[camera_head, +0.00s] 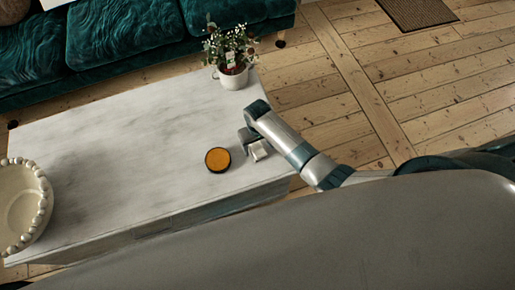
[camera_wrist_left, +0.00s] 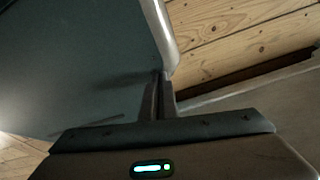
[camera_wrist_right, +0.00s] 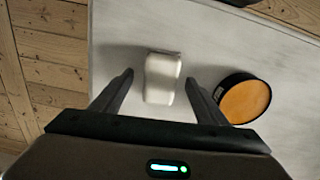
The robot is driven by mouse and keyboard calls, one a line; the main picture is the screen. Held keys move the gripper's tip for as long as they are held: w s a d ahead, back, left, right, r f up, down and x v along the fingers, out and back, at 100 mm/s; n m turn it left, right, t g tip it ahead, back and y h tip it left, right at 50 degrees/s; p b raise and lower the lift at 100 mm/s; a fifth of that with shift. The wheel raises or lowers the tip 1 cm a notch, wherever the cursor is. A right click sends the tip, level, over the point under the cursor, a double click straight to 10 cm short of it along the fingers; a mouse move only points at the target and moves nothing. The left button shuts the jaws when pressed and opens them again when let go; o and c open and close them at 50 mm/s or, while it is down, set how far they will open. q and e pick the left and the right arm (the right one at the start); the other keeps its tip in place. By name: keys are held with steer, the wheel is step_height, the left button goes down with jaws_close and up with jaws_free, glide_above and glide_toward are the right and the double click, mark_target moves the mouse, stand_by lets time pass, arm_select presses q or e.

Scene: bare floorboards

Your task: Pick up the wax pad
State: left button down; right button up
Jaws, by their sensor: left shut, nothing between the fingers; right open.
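A small white, waisted block that looks like the wax pad (camera_wrist_right: 162,80) lies on the pale marble-look table, in the right wrist view. My right gripper (camera_head: 250,143) is above the table's right end in the head view. In the right wrist view it is open, with one fingertip on each side of the white block and gaps between. In the head view the block is hard to tell from the gripper. A round dark tin with an orange top (camera_head: 217,160) lies beside it; it also shows in the right wrist view (camera_wrist_right: 243,98). My left gripper (camera_wrist_left: 159,82) is shut and empty.
The table (camera_head: 120,150) also bears a potted plant (camera_head: 232,72) at its far right corner and a cream beaded bowl (camera_head: 18,205) at the left. Its middle is clear. A teal sofa (camera_head: 125,30) stands behind. Floorboards and a brown mat (camera_head: 417,12) lie to the right.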

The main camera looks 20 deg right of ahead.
steer(key=shift+f, duration=0.65)
steer(key=shift+c, duration=0.3)
steer(key=c, duration=1)
steer(key=shift+c, duration=0.6)
arm_select(q)
steer(key=shift+w, duration=0.25)
